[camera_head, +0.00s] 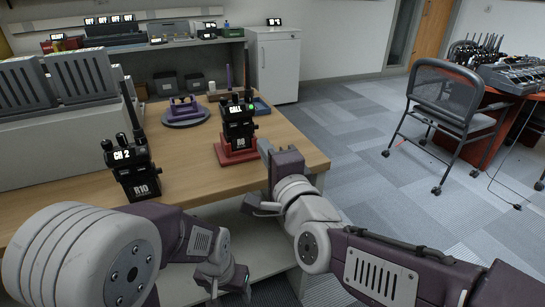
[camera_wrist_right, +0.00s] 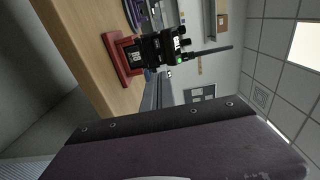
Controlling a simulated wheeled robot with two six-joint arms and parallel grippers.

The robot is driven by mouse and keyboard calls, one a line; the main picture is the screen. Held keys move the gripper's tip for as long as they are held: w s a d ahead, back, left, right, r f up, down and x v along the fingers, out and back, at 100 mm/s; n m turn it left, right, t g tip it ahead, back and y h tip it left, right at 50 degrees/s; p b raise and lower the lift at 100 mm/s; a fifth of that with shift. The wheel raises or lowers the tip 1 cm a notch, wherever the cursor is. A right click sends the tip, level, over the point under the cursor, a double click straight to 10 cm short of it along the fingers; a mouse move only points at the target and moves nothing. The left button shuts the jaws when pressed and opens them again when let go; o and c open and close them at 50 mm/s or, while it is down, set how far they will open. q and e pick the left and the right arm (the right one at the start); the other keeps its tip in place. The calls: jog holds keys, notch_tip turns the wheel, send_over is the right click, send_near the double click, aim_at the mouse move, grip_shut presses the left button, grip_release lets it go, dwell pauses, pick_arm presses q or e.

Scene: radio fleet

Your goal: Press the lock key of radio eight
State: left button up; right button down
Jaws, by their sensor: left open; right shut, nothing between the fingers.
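Radio eight (camera_head: 238,128) is a black handset marked R8. It stands upright on a red stand (camera_head: 236,153) near the table's right end, with CALL on its screen and a green light. It also shows sideways in the right wrist view (camera_wrist_right: 150,52), with its antenna pointing right. Its lock key is too small to pick out. My right gripper (camera_head: 267,152) is shut and empty, just right of the red stand and apart from the radio. My left gripper (camera_head: 228,284) is open and empty, low in front of the table edge.
Radio R10 (camera_head: 136,168), showing CH 2, stands left of radio eight on the wooden table (camera_head: 190,185). A round grey base with a purple holder (camera_head: 185,112) and a blue tray (camera_head: 258,107) lie behind. Grey units (camera_head: 80,75) stand at the left. Bare tabletop separates the two radios.

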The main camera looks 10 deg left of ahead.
jog(key=v, duration=0.4)
jog(key=shift+r, duration=0.1)
jog(key=shift+w, duration=0.1)
dwell(0.3)
